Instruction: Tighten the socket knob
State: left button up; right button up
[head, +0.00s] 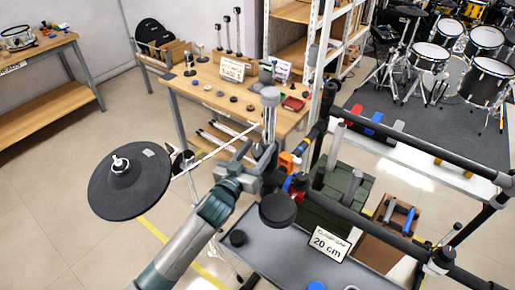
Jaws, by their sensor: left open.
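My left gripper (258,158) is near the middle of the head view, at the end of my teal and grey arm from the bottom. Small orange (287,162) and red-blue clamp parts sit close to the right of the gripper. I cannot tell which part is the socket knob, as the arm and clamps crowd that spot. My right gripper is not in view.
A black cymbal pad (130,185) on a thin arm stands at left. A grey tray-like table (270,245) with a "20 cm" sign (328,243) lies below the rack. A wooden table (240,95) with small parts stands behind. Drums (485,80) are at top right. Floor at left is clear.

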pick_arm(q)
jog(key=c, duration=1.1)
jog(key=shift+o, duration=0.3)
jog(key=m+g+h, duration=0.1)
jog(key=m+h, duration=0.1)
jog(key=shift+r+m+p, duration=0.1)
jog(key=shift+m+p, duration=0.25)
jog(key=shift+m, duration=0.05)
jog(key=shift+m+g+h, duration=1)
jog(key=shift+m+h, duration=0.2)
jog(key=shift+m, duration=0.7)
